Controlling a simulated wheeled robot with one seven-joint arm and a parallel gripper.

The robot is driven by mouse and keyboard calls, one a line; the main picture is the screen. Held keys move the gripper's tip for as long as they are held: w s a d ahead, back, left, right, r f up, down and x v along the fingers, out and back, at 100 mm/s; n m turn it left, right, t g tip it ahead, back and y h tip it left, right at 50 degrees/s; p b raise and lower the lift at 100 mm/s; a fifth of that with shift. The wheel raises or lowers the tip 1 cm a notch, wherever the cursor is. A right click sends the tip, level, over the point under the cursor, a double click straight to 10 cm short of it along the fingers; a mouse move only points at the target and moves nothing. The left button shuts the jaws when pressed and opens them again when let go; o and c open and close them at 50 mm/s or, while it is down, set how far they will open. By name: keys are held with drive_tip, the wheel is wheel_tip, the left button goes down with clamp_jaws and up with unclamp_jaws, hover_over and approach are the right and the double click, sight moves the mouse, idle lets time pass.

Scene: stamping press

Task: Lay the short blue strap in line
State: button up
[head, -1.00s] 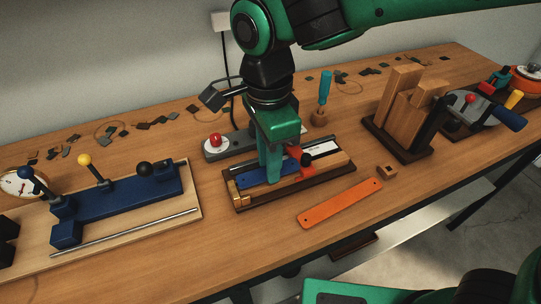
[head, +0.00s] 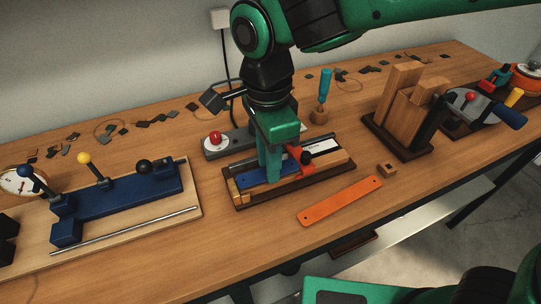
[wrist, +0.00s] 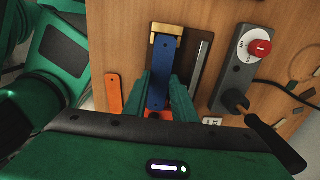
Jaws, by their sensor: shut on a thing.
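The short blue strap (head: 252,177) lies in the dark-based fixture (head: 240,206), its left end by the brass block (head: 234,188). My gripper (head: 271,178) is over the fixture, pointing down, shut on the strap. In the wrist view the blue strap (wrist: 161,72) runs between the two green fingers (wrist: 165,98) and reaches up to the brass block (wrist: 168,30); it looks roughly in line with the fixture. A red piece with a black knob (head: 303,161) stands right of the fingers. The fingers hide part of the strap.
An orange strap (head: 340,202) lies loose in front of the fixture. A blue lever fixture (head: 125,195) is at left, wooden blocks (head: 400,105) at right. A turquoise-handled tool (head: 324,85) stands upright behind.

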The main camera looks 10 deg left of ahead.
drive_tip(key=shift+f, duration=0.85)
drive_tip(key=o, duration=1)
drive_tip(key=shift+c, duration=0.9)
drive_tip(key=shift+r, duration=3.55)
